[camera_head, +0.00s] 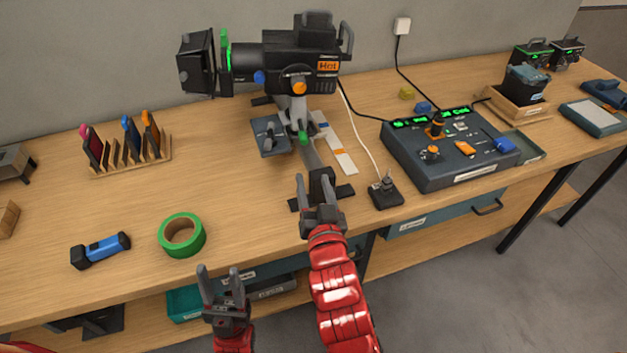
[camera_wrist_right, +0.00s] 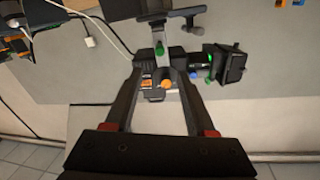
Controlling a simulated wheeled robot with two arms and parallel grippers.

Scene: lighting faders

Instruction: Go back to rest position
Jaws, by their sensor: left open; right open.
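My left gripper (camera_head: 220,287) is open and empty in the head view, in front of the bench's front edge and below the green tape roll. My right gripper (camera_head: 318,193) is open in the head view, over the front edge of the bench close to the base of the stage light. In the right wrist view, the right gripper's two fingers (camera_wrist_right: 152,97) are spread with nothing held between them. The stage light (camera_head: 290,60) stands upright on its stand behind the right gripper; it also shows in the right wrist view (camera_wrist_right: 228,66).
The wooden bench (camera_head: 200,205) carries a control console (camera_head: 450,150) at right. A green tape roll (camera_head: 182,235) and a blue flashlight (camera_head: 101,250) lie at front left. A rack of colored gels (camera_head: 130,165) stands behind. A small black socket box (camera_head: 385,193) sits right of the right gripper.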

